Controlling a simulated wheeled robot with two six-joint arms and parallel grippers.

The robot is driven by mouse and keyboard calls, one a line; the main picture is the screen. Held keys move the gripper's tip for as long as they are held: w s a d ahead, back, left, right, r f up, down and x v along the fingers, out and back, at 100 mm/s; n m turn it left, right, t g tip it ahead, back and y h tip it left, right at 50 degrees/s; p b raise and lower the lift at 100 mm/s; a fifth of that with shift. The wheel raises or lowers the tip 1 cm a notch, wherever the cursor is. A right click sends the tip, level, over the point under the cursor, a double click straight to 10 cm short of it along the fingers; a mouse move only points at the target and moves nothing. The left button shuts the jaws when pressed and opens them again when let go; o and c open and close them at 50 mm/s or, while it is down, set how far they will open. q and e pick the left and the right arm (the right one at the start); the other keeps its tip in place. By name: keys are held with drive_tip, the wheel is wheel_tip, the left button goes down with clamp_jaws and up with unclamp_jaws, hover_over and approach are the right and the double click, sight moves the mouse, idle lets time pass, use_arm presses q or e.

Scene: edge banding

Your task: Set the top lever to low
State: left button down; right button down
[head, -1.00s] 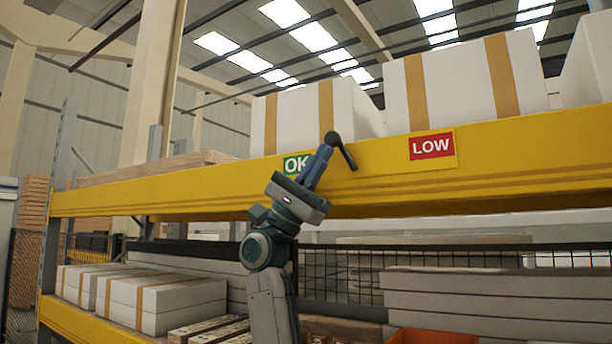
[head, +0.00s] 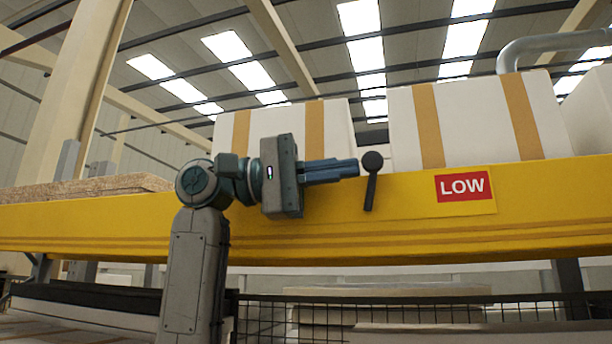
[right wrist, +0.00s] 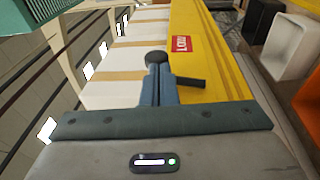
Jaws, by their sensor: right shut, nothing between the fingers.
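The top lever (head: 371,181) is a dark handle with a round knob on the yellow beam. It stands nearly upright, knob up, left of the red LOW label (head: 462,187). My right gripper (head: 357,168) is shut and empty, its fingertips at the left side of the knob; I cannot tell whether they touch. In the right wrist view the knob of the lever (right wrist: 156,58) shows just beyond the shut right fingers (right wrist: 160,84), and the LOW label (right wrist: 181,44) lies past it. The OK label is not visible now. My left gripper is not in view.
The yellow beam (head: 540,215) runs across the view. White boxes with tan bands (head: 460,115) stand on the shelf above it. A board (head: 90,188) lies at the left. In the right wrist view, black and white bins (right wrist: 291,48) are at the upper right.

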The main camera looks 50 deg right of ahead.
sight(369, 161)
drive_tip(key=shift+s+d+r, duration=0.15)
drive_tip(key=shift+s, duration=0.5)
drive_tip(key=shift+s+d+r, duration=0.15)
drive_tip(key=shift+s, duration=0.45)
drive_tip(key=shift+s+d, duration=0.1)
drive_tip(key=shift+s, duration=0.3)
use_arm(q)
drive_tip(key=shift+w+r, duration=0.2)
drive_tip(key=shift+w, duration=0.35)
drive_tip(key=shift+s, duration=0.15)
